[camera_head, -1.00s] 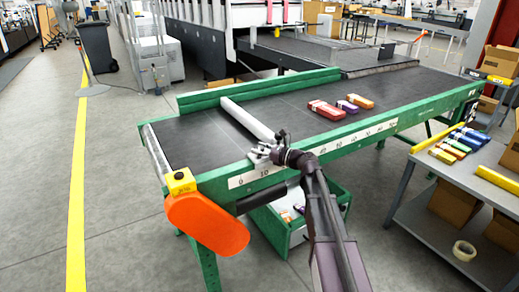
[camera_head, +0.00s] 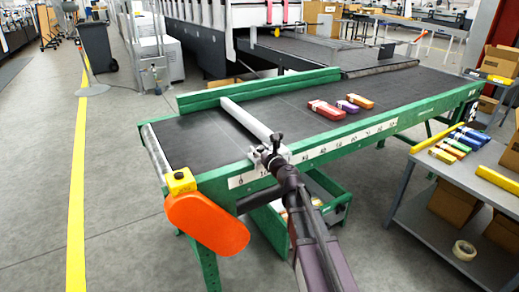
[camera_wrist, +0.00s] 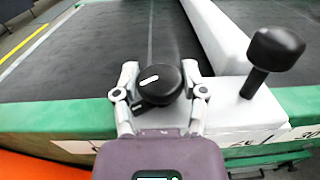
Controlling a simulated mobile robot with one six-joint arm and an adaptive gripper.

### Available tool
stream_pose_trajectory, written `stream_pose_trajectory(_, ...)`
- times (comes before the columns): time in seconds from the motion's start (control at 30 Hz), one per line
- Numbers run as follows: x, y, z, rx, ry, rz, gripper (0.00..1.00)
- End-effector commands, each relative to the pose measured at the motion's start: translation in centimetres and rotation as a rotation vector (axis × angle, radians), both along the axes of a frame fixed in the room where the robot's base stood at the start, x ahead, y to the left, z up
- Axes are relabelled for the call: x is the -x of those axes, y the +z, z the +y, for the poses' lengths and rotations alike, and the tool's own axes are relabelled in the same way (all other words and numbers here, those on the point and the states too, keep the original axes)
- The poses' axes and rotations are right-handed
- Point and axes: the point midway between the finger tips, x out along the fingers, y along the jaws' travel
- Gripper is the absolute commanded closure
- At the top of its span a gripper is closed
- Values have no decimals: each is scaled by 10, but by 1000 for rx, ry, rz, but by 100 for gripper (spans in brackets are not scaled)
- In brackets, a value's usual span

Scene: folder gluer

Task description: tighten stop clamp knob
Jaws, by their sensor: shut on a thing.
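The black round knob (camera_wrist: 158,84), with a white line on its top, sits between the two light-grey fingers of my gripper (camera_wrist: 160,72) in the wrist view. The gripper is shut on it from both sides. Right of the knob, a black lever with a rounded top (camera_wrist: 277,46) stands on the white clamp block (camera_wrist: 245,115). In the head view my gripper (camera_head: 263,156) is at the near end of the white stop bar (camera_head: 247,119), over the green rail. There, the gripper mostly hides the knob.
The dark belt (camera_head: 205,140) has red, purple and orange cartons (camera_head: 326,109) lying right of the bar. A scale strip (camera_head: 330,145) runs along the green rail. A yellow box with a black button (camera_head: 180,181) and an orange guard (camera_head: 208,222) are at the near left corner.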

Motion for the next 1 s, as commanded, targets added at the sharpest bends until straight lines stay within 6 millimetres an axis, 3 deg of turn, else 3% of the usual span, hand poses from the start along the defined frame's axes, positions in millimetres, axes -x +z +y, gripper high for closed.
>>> stream_pose_trajectory(1.0, -4, 1, 4, 2, -740, 0, 93)
